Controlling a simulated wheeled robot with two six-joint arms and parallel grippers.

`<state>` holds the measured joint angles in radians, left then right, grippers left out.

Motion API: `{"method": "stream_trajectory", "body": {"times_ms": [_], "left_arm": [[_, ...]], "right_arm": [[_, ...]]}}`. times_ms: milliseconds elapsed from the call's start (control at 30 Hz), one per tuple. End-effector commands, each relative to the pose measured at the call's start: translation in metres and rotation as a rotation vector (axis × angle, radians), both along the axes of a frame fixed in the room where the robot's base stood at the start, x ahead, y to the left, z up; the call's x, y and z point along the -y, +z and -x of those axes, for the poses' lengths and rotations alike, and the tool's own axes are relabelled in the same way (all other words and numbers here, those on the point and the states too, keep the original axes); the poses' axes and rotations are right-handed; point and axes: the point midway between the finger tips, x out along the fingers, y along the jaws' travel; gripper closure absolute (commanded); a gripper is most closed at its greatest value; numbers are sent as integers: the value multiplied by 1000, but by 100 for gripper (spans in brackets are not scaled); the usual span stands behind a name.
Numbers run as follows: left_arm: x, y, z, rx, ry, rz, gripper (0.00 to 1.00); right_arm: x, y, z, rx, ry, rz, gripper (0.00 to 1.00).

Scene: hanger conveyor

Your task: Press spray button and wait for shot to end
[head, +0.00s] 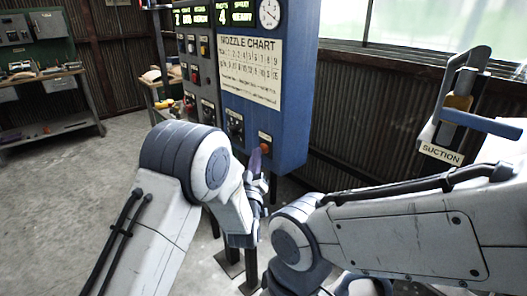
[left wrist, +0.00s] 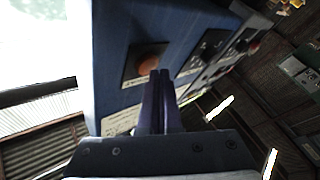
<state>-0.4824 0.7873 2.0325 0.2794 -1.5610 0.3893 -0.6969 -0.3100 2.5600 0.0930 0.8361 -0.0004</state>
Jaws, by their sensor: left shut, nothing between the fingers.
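An orange round button (head: 264,137) sits on a dark plate low on the blue cabinet's face; it also shows in the left wrist view (left wrist: 147,64). My left gripper (head: 256,160) has its purple fingers closed together and empty, pointing up toward the button. In the left wrist view the fingertips (left wrist: 160,74) lie just below and right of the button, overlapping its lower edge. I cannot tell whether they touch it. My right arm comes in from the right; its gripper is not visible.
The blue control cabinet (head: 300,75) carries a nozzle chart (head: 250,68), green displays, a gauge (head: 269,13) and several other buttons. A device labelled suction (head: 440,154) with a blue handle stands at right. A workbench (head: 40,80) stands far left. Bare floor lies at left.

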Motion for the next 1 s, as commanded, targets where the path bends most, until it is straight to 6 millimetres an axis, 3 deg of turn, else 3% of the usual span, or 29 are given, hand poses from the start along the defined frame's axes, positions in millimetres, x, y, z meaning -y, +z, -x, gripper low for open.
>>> {"method": "stream_trajectory", "body": {"times_ms": [1000], "left_arm": [[6,0,-5,1,1,-1,100]], "right_arm": [[0,-5,0,0,0,0,27]]}}
